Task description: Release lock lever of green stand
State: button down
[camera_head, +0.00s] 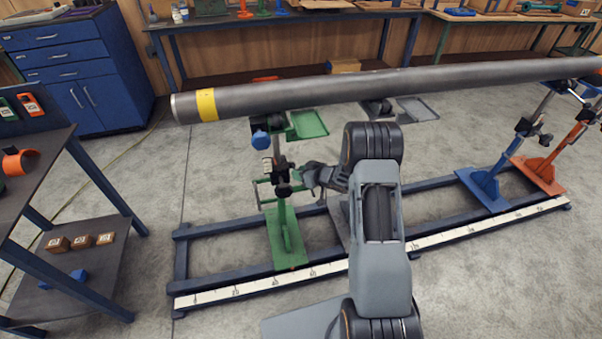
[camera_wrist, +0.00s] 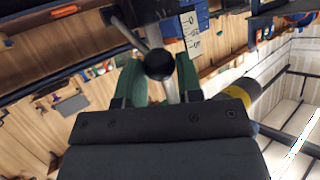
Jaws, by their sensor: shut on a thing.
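The green stand (camera_head: 287,240) stands on the blue rail frame at the left, with its foot on the rails and its post rising under the pipe. My gripper (camera_head: 268,184) reaches it from the right, at about the middle of the post. In the wrist view, the green fingers of my gripper (camera_wrist: 158,78) are on either side of a round black knob (camera_wrist: 158,64) on a thin rod, which I take for the lock lever. The fingers are shut on it. In the head view the lever is small and partly hidden by dark parts of the post and the fingers.
A long grey pipe (camera_head: 400,83) with a yellow band (camera_head: 207,105) runs above the stands. A blue stand (camera_head: 485,188) and an orange stand (camera_head: 541,172) are at the right. A dark table (camera_head: 40,170) is at the left. Open floor lies in front of the blue rail frame (camera_head: 185,270).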

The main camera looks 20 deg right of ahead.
jog(key=c, duration=1.1)
grip_release()
jog(key=shift+w+r, duration=0.2)
jog(key=shift+r, duration=0.15)
jog(key=o, duration=0.3)
jog(key=shift+s+f, duration=0.1)
jog(key=shift+f, duration=0.05)
jog(key=shift+d, duration=0.1)
jog(key=p+v, duration=0.1)
jog(key=v, duration=1.2)
jog(key=shift+s+d, duration=0.1)
jog(key=shift+s, duration=0.2)
